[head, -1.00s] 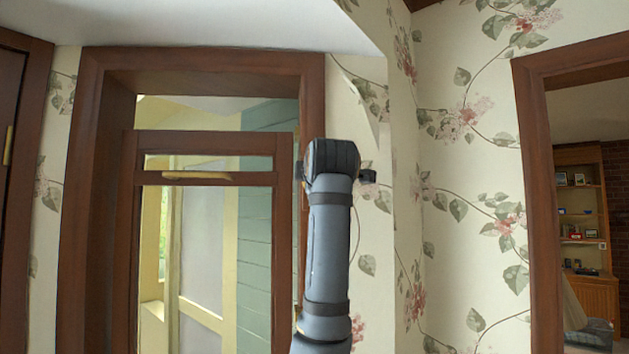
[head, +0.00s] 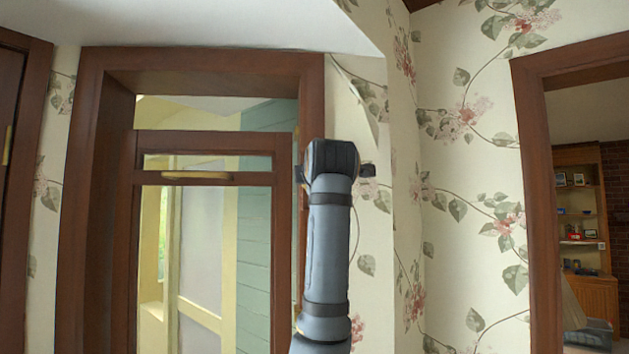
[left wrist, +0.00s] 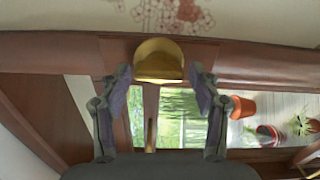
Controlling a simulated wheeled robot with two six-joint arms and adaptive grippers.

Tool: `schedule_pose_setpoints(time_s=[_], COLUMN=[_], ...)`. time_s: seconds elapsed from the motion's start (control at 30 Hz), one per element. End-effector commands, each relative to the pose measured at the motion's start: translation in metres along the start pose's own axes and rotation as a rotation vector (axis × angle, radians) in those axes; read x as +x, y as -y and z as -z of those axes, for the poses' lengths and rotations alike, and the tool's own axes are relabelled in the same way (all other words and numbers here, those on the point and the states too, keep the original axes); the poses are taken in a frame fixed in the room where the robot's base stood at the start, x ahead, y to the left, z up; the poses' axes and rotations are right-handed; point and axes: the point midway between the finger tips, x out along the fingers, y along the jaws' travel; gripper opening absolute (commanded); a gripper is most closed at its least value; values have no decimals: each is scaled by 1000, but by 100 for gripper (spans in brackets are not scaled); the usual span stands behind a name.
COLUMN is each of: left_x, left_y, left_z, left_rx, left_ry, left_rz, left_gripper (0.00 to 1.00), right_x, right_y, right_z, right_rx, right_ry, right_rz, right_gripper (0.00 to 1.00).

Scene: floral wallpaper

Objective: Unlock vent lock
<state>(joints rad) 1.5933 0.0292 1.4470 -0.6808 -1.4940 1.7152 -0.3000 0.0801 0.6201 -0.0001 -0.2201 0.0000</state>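A brown wooden panel (head: 215,144) with glass is set in a wooden frame in the head view. A gold bar-like fitting (head: 197,175) lies across its rail, with a rounded lower edge. In the left wrist view a gold, rounded fitting (left wrist: 158,64) sits on brown wood. My left gripper (left wrist: 160,76) is open, with one finger on each side of this fitting; I see no clear contact. I cannot tell whether both views show the same fitting. A grey arm of mine stands upright in the head view, no fingers visible. My right gripper is not in view.
A thick wooden frame (head: 98,200) surrounds the panel. Floral wallpaper (head: 470,200) covers the walls, and a doorway (head: 540,200) opens at right onto shelves (head: 578,205). Flower pots (left wrist: 243,106) show beyond the glass in the left wrist view.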

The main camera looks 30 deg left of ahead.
Motion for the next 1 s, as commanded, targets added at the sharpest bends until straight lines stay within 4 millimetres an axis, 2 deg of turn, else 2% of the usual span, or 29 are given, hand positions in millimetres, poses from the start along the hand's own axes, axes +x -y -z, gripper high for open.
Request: schedule_pose_setpoints(time_s=[0.37, 0.47, 0.8, 1.0], left_x=[-3, -16, -95, -118], left_y=[-1, -1, 0, 0], left_z=[0, -1, -1, 0], left_rx=[1, 0, -2, 0], left_ry=[1, 4, 5, 2], left_rz=[-3, -4, -2, -1], left_gripper=[72, 72, 72, 72], right_x=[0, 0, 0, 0], right_y=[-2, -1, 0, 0], right_z=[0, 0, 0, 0], right_rx=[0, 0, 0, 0], right_ry=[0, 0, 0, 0], right_rz=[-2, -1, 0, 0], right_gripper=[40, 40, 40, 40])
